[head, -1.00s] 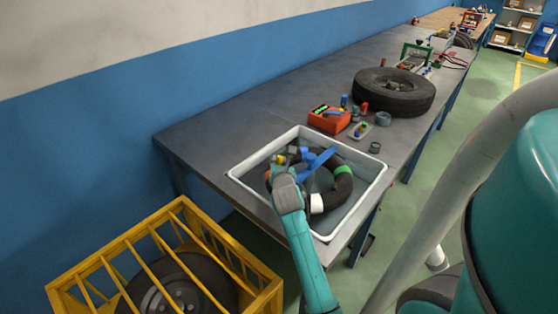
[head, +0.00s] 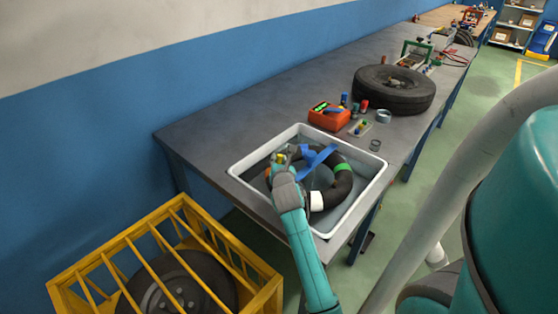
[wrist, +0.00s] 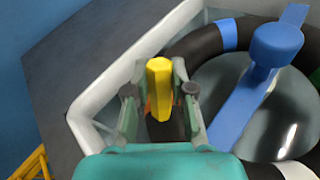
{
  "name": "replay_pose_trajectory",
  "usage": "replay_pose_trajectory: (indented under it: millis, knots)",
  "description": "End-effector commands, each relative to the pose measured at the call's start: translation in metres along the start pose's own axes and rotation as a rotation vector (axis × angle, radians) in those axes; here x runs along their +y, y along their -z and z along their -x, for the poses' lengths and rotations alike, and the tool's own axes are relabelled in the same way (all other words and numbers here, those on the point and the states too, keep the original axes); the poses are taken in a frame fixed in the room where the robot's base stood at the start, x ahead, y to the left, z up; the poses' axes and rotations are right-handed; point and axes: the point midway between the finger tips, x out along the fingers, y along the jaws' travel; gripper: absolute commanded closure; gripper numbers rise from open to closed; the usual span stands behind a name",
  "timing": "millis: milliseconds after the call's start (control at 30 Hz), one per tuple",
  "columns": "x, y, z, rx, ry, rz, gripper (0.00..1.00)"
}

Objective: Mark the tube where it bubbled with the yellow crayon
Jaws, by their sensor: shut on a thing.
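My gripper (wrist: 160,98) is shut on the yellow crayon (wrist: 159,75), which stands up between its two fingers. In the head view my gripper (head: 281,160) is over the left part of the tray. The black tube (head: 342,185) lies as a ring in the white tray (head: 376,190) and carries white, green and blue bands. A little orange shows at its left side (head: 268,175), partly behind my gripper. The crayon's lower end is hidden, so I cannot tell whether it touches the tube. A blue bar with a knob (wrist: 276,44) lies across the tube.
The tray holds what looks like water. Behind it on the grey bench (head: 260,110) are an orange box (head: 328,118), small coloured items and a tire (head: 394,90). A yellow cage (head: 75,280) with a wheel stands at lower left. The bench left of the tray is clear.

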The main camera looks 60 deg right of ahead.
Motion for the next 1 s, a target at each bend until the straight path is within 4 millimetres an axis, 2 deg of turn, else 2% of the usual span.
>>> replay_pose_trajectory:
  millis: [533, 1000]
  knots:
    - [-0.001, 0.004, -0.001, 0.0, 0.0, 0.0, 1.0]
    - [-0.004, 0.006, 0.009, 0.001, 0.0, 0.0, 1.0]
